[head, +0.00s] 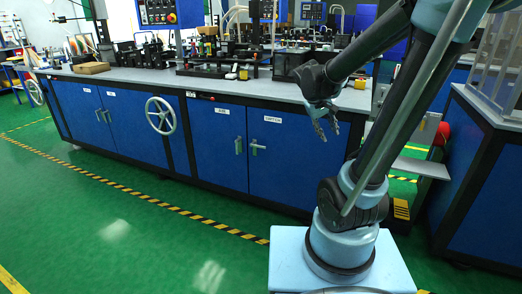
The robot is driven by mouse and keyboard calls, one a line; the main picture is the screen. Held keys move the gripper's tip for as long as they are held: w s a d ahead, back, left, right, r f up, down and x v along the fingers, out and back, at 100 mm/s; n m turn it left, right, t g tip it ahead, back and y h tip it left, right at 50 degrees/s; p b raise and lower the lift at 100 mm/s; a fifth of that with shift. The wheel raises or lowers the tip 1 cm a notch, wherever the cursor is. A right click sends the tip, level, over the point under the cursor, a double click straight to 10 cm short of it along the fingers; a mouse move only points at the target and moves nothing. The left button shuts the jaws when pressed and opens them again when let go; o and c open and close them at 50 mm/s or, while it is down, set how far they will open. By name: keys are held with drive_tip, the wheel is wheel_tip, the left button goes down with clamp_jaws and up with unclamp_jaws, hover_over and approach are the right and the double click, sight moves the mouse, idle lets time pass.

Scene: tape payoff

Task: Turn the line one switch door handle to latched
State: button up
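A long bench has blue cabinet doors along its front. Near its right end is a pair of doors, each with a small label too small to read. The left door's handle (238,145) stands upright. The right door's handle (257,147) is turned roughly sideways, pointing right. I cannot tell from the labels which one is the line one switch door. Both doors look closed. My gripper (327,131) hangs to the right of these handles, fingers pointing down and apart, with nothing between them. It is clear of both handles.
A grey handwheel (161,115) sticks out from the bench front, left of these doors. Another door pair with handles (103,116) is further left. Machines crowd the benchtop (140,78). A blue cabinet (480,185) stands at right. Green floor before the bench is clear, with a striped line.

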drive_tip(key=w+a+f+n+t+h, duration=0.2)
drive_tip(key=w+a+f, duration=0.2)
drive_tip(key=w+a, duration=0.6)
drive_tip(key=w+a+f+n+t+h, duration=0.1)
drive_tip(key=w+a+f+t+h, duration=0.15)
drive_tip(key=w+a, duration=0.8)
drive_tip(key=w+a+f+n+t+h, duration=0.25)
drive_tip(key=w+a+f, duration=0.25)
drive_tip(key=a+f, duration=0.4)
drive_tip(key=t, duration=0.4)
approach(260, 147)
drive_tip(key=x, duration=1)
drive_tip(key=shift+w+d, duration=0.15)
drive_tip(key=shift+d, duration=0.05)
drive_tip(key=shift+c, duration=0.3)
clamp_jaws()
